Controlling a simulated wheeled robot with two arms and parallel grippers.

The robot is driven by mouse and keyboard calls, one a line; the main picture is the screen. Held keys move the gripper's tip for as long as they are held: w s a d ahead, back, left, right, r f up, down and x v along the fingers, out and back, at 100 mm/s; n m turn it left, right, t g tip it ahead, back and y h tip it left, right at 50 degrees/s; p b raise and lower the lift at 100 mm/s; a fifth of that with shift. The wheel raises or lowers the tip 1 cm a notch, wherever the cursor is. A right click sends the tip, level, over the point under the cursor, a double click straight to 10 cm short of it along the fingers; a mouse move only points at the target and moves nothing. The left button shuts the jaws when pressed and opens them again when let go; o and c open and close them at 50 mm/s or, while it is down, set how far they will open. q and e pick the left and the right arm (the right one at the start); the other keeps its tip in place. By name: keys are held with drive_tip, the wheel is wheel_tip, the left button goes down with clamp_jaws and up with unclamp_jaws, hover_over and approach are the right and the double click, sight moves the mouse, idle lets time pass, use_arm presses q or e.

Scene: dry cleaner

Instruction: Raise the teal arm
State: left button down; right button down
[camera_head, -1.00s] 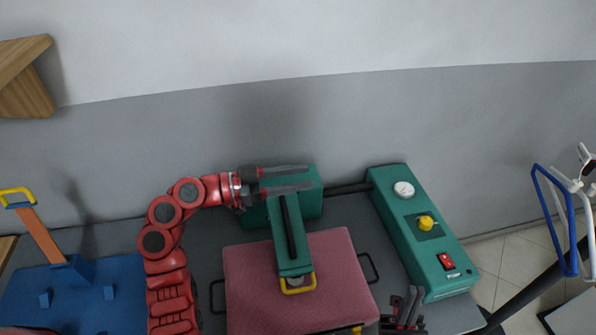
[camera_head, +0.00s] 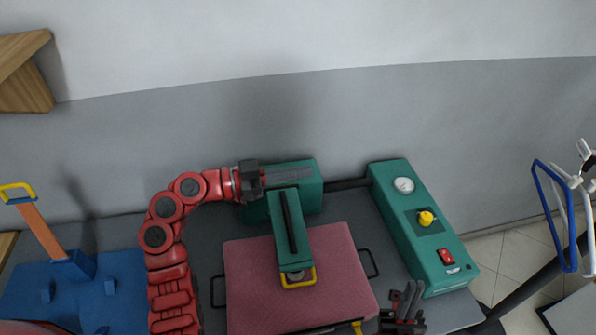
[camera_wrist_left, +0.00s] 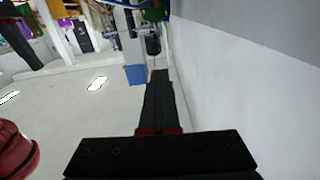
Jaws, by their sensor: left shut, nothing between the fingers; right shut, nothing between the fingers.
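The teal arm (camera_head: 284,226) lies lowered over the pink pad (camera_head: 250,280), with a yellow loop handle (camera_head: 299,284) at its near end. Its far end meets a teal block (camera_head: 313,193) at the back. My left gripper (camera_head: 311,174) is shut and empty, pointing right across the top of the block in the head view. I cannot tell whether it touches the block. In the left wrist view its fingers (camera_wrist_left: 160,76) are together, with nothing between them. My right gripper (camera_head: 414,288) is shut and empty at the bottom, right of the pad.
A teal pump box (camera_head: 410,235) with a gauge, yellow knob and red switch stands at right. A blue board (camera_head: 125,285) with an orange lever (camera_head: 40,233) is at left. Hangers (camera_head: 553,215) hang at far right. The grey wall is close behind.

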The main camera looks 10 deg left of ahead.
use_arm(q)
drive_tip(key=c, duration=1.5)
unclamp_jaws()
drive_tip(key=shift+c, duration=0.2)
drive_tip(key=o, duration=0.7)
drive_tip(key=shift+c, duration=0.2)
drive_tip(key=b+v, duration=0.6)
drive_tip(key=v, duration=1.1)
drive_tip(key=shift+a+b, duration=0.25)
drive_tip(key=shift+b, duration=0.05)
